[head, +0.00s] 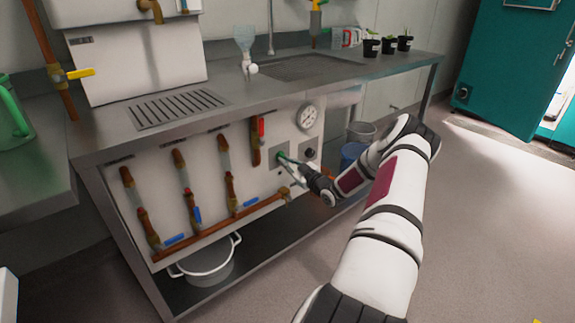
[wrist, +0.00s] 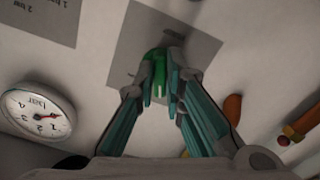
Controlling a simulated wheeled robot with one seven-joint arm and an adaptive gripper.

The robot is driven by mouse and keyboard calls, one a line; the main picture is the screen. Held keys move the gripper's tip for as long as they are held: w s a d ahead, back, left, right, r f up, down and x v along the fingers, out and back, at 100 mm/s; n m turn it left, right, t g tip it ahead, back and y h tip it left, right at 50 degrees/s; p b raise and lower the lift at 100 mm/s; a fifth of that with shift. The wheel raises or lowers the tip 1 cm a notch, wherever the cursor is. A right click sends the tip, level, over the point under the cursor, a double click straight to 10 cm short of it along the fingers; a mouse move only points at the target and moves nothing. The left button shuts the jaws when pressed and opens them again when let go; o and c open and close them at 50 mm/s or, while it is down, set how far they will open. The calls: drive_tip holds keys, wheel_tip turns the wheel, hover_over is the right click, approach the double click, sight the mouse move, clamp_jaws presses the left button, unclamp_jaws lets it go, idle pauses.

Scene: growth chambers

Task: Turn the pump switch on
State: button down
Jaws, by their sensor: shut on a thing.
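The pump switch is a green knob (wrist: 155,66) on a grey plate (wrist: 128,45) set in the white panel. It shows between my gripper's fingers in the wrist view. My gripper (wrist: 161,92) has its fingers closed around the knob from both sides. In the head view my gripper (head: 287,160) reaches the grey plate (head: 282,150) on the panel's right part. The fingers hide much of the knob, so its exact turn position is hard to tell.
A round pressure gauge (head: 307,116) sits up and right of the switch, and a black knob (head: 308,153) to its right. Copper pipes with blue-handled valves (head: 197,213) run to the left. A red-handled valve (head: 261,127) is close by. A pot (head: 206,262) stands on the lower shelf.

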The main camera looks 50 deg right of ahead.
drive_tip(key=m, duration=0.8)
drive_tip(key=m+b, duration=0.1)
drive_tip(key=m, duration=0.4)
drive_tip(key=shift+a, duration=0.25)
drive_tip(key=shift+m, duration=0.4)
drive_tip(key=c, duration=1.7)
unclamp_jaws()
